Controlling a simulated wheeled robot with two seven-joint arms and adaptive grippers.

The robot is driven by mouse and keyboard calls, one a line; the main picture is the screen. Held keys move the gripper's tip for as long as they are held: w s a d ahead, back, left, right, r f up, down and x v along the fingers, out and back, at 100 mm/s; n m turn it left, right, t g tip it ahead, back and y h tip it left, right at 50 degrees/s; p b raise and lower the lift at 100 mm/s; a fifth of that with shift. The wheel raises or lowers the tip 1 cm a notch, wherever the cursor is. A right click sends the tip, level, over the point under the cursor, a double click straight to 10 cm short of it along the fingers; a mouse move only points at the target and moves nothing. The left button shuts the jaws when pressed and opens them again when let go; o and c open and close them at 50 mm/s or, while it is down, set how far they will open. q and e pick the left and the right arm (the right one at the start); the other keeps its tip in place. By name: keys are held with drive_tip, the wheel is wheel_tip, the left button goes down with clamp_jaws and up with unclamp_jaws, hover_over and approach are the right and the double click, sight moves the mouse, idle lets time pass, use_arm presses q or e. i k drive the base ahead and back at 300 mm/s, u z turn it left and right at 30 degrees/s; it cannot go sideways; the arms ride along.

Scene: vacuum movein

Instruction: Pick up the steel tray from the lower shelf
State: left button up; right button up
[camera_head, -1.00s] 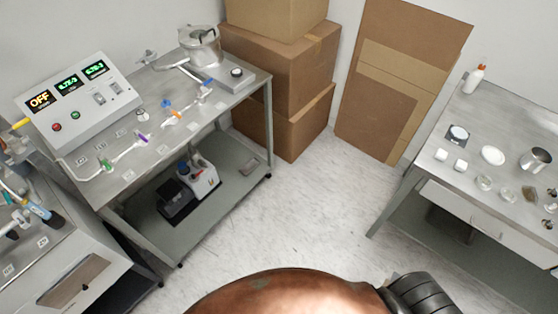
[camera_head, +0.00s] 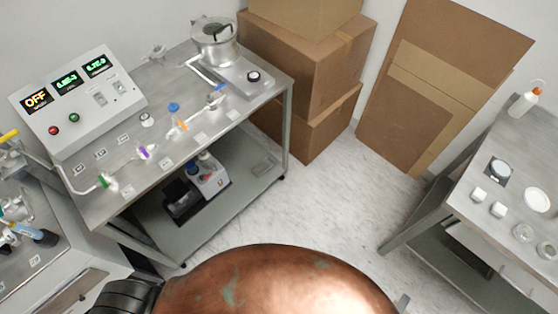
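Neither of my grippers shows in the head view.
The bench top (camera_head: 190,150) above the shelf carries a control box (camera_head: 85,100), valves and a metal pot (camera_head: 214,42). Cardboard boxes (camera_head: 305,85) stand behind its right end. Another table (camera_head: 455,200) is at right. Clear marble-patterned floor (camera_head: 325,205) lies between.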

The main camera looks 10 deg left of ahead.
sight(264, 166)
drive_tip(key=u, duration=0.1)
drive_tip(key=i, duration=0.75)
drive_tip(key=u, duration=0.75)
drive_tip(key=i, duration=0.4)
drive_tip(key=u, duration=0.35)
